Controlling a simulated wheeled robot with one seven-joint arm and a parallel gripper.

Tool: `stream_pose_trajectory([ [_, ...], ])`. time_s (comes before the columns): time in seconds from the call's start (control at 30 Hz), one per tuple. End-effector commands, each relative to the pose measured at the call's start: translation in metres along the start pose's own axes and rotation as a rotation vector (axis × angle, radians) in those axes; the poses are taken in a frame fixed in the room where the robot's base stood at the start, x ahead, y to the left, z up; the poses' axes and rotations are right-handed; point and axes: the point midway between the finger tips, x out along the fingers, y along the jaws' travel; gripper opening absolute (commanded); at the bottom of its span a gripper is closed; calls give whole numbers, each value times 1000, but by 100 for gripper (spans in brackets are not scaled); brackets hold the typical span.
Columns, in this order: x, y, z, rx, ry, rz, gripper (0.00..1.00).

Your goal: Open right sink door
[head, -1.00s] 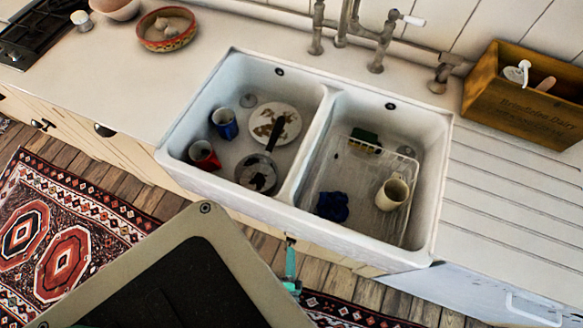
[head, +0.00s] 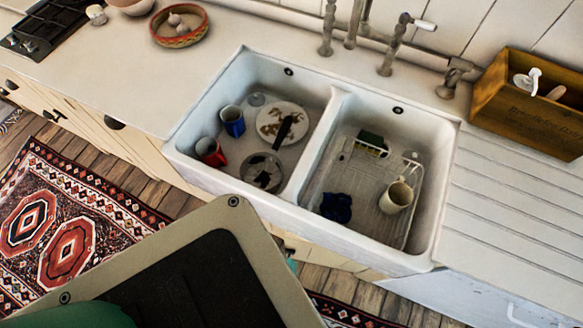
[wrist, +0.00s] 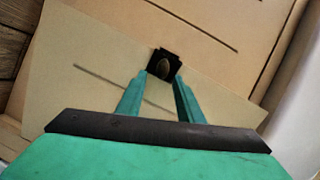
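In the wrist view, a pale cream door panel (wrist: 95,110) carries a small dark handle (wrist: 165,66) near its far edge. My gripper (wrist: 163,76) has its two teal fingertips at either side of this handle and appears closed on it. The pale panel seems to stand at an angle to the darker tan front behind it. In the head view, a strip of cream door (head: 325,257) shows below the sink's front edge. There my arm hides most of the door and nearly all of the gripper.
A wooden box (head: 535,105) stands on the right counter. A patterned rug (head: 60,225) lies on the wooden floor at left.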

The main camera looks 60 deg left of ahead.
Motion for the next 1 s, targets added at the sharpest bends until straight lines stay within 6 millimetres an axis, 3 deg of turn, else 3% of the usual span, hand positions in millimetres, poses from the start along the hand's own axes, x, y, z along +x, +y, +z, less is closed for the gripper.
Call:
stream_pose_trajectory([
  [0.27,-15,1,-1,-2,0,-1,34],
  [0.7,-90,0,1,1,2,3,34],
  [1.0,-110,0,0,2,8,4,34],
])
